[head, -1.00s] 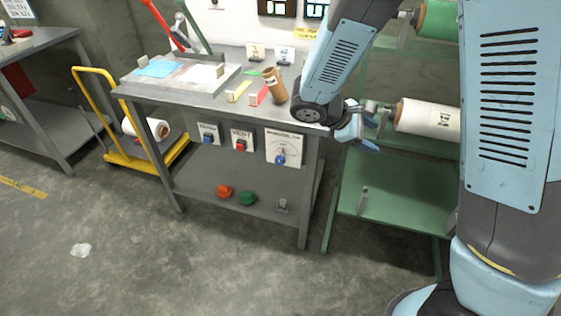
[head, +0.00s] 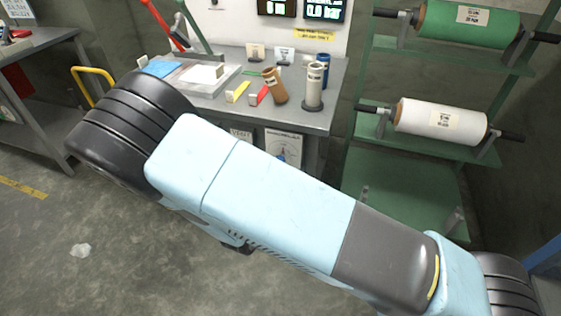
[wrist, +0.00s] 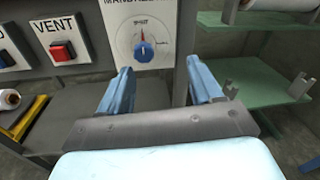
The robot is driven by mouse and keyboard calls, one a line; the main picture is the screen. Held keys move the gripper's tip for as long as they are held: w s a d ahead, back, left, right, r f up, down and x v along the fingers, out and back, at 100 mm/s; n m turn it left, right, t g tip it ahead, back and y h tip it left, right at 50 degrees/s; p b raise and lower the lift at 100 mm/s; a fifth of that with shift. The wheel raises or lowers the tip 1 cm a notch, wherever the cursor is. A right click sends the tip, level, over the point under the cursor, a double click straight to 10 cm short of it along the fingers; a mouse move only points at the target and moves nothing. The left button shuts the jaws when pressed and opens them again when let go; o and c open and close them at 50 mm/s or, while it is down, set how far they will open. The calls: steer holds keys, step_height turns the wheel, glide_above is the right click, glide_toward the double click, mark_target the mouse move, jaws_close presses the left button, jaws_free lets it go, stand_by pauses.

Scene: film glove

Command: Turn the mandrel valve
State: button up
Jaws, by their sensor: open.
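The mandrel valve (wrist: 144,49) is a round blue knob with a red pointer on a white dial plate, on the front of the workbench. In the wrist view its pointer stands about straight up. In the head view the plate (head: 284,146) shows only partly above my arm, and the knob is hidden. My gripper (wrist: 165,78) shows in the wrist view with two blue fingers apart and nothing between them. The knob lies beyond the fingers, nearer the left one, and no contact shows. The gripper is hidden in the head view.
The red VENT button (wrist: 61,51) sits left of the dial. A green rack (head: 420,185) with a white film roll (head: 440,119) stands right of the bench. Brown, white and blue tubes stand on the bench top (head: 335,90). My arm crosses low in front of the bench.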

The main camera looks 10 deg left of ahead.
mark_target(281, 158)
steer(key=w, duration=0.4)
steer(key=w+f+n+y, duration=0.1)
steer(key=w, duration=0.3)
steer(key=w+f+n, duration=0.1)
steer(key=w, duration=0.3)
steer(key=shift+w+a+f+t+y, duration=0.15)
steer(key=shift+a+t+y, duration=0.15)
steer(key=shift+a+y, duration=0.1)
